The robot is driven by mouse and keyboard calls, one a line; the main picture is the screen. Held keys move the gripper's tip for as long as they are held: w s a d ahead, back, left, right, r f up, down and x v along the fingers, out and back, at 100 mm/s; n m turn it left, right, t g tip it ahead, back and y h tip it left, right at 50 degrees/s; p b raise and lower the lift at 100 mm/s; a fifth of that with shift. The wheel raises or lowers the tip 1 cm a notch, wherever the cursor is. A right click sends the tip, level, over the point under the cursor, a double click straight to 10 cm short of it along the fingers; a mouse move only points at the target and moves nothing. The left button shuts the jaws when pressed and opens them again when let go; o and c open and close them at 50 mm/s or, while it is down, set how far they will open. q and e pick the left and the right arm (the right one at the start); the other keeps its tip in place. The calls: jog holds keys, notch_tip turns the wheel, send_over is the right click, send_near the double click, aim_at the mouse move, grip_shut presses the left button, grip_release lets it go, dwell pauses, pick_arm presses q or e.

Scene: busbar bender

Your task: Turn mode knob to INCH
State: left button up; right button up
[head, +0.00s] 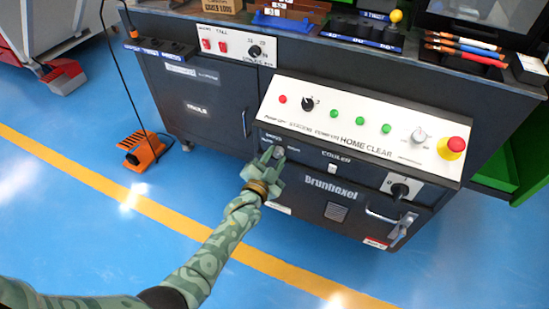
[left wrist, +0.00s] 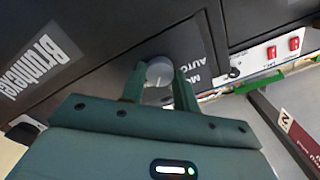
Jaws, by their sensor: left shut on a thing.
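The mode knob (left wrist: 159,72) is a round grey knob on the dark front panel of the machine, with lettering beside it that reads in part "MO" and "AUTO" in the left wrist view. In the head view the knob (head: 279,152) shows small at the tip of my left gripper (head: 271,160), below the white control panel. In the left wrist view my left gripper (left wrist: 160,88) has one finger on each side of the knob and is shut on it. The INCH marking cannot be read. My right gripper is not in view.
Above the knob is a sloped white control panel (head: 330,117) with several green buttons, a black selector and a red emergency stop (head: 457,144). A black rotary switch (head: 400,190) and a door handle (head: 402,230) are to the right. An orange foot pedal (head: 143,150) stands on the blue floor.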

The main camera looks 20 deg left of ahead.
pick_arm(q)
jog(key=shift+f+m, duration=0.15)
jog(key=shift+m, duration=0.45)
jog(key=shift+s, duration=0.1)
jog(key=o, duration=1)
